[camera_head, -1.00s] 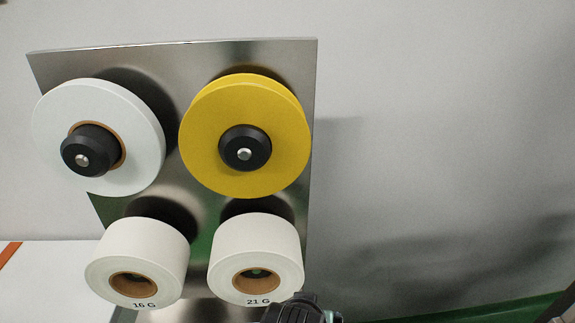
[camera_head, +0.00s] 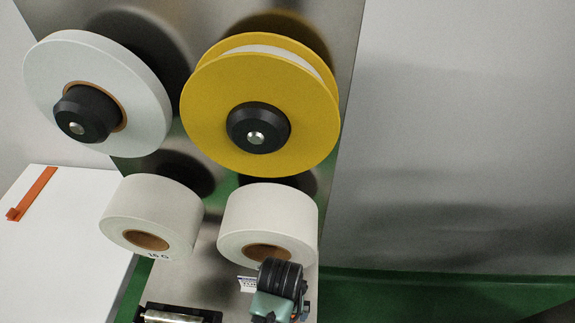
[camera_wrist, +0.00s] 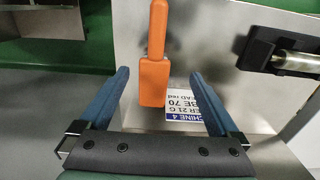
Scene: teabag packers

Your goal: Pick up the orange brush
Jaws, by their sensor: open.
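The orange brush (camera_wrist: 153,80) shows in the wrist view, upright in the picture, with a narrow handle at the top and a wider block below. It lies in front of a grey metal panel. My gripper (camera_wrist: 159,74) is open, with its two blue fingers on either side of the brush. Gaps show between the brush and both fingers, and nothing is held.
A labelled plate (camera_wrist: 185,105) lies beside the brush. A black-mounted roller (camera_wrist: 295,62) sticks out at right. In the head view, a yellow reel (camera_head: 215,110), a white reel (camera_head: 140,85) and two paper rolls hang on the panel. An orange strip (camera_head: 35,192) lies on a white surface at left.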

